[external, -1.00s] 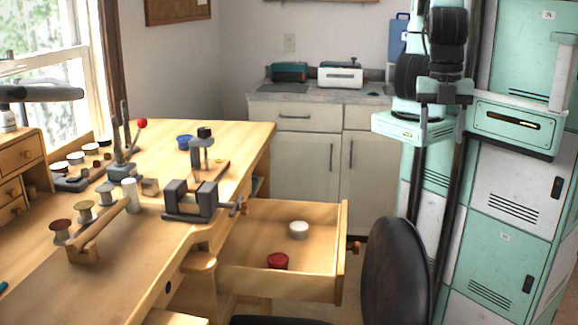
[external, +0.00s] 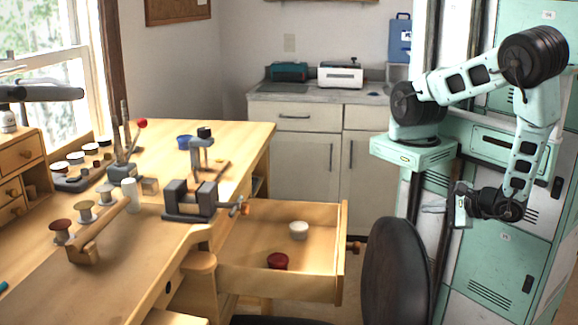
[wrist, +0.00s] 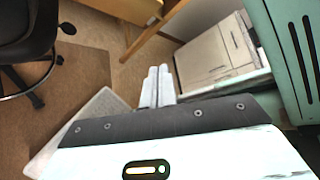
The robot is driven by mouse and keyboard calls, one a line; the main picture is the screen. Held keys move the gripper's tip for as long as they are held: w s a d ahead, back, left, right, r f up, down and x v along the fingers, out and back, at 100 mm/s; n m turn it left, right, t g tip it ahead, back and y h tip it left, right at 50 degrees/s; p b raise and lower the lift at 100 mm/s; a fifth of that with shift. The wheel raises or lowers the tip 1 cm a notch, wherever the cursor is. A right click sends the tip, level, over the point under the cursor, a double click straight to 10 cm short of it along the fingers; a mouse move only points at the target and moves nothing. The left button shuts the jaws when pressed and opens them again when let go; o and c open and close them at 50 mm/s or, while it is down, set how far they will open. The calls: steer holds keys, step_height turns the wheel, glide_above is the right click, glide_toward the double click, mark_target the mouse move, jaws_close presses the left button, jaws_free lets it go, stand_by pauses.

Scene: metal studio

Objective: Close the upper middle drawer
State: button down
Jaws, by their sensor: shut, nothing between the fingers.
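The wooden drawer (external: 312,216) under the workbench stands pulled well out. Its front panel faces right and has a round knob (external: 355,247). A white round container (external: 298,230) and a red one (external: 277,261) lie inside it. My gripper (external: 428,209) is to the right of the drawer, apart from it, with its fingers pointing left. In the wrist view, the two pale fingers of my gripper (wrist: 157,80) are together with nothing between them. A wooden panel, probably the drawer front (wrist: 128,8), shows at the top there.
A black chair (external: 394,275) stands in front of the drawer, between it and the lower right; it also shows in the wrist view (wrist: 30,30). The wooden workbench (external: 120,265) carries a vise (external: 190,200) and spools. Mint lockers (external: 500,260) stand at right. Floor shows between chair and drawer.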

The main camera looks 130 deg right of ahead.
steer(key=d+f+n+t+b, duration=0.2)
steer(key=d+f+n+t, duration=0.3)
steer(key=f+n+t, duration=0.55)
steer(key=n+p, duration=0.3)
steer(key=p, duration=0.1)
glide_toward(322, 236)
steer(key=r, duration=0.4)
steer(key=shift+w+d, duration=0.1)
steer(key=shift+w, duration=0.1)
steer(key=p+x, duration=0.2)
steer(key=x, duration=0.6)
steer(key=shift+w+d, duration=0.15)
steer(key=shift+w+d+f, duration=0.2)
steer(key=shift+w+d, duration=0.15)
steer(key=shift+w, duration=0.05)
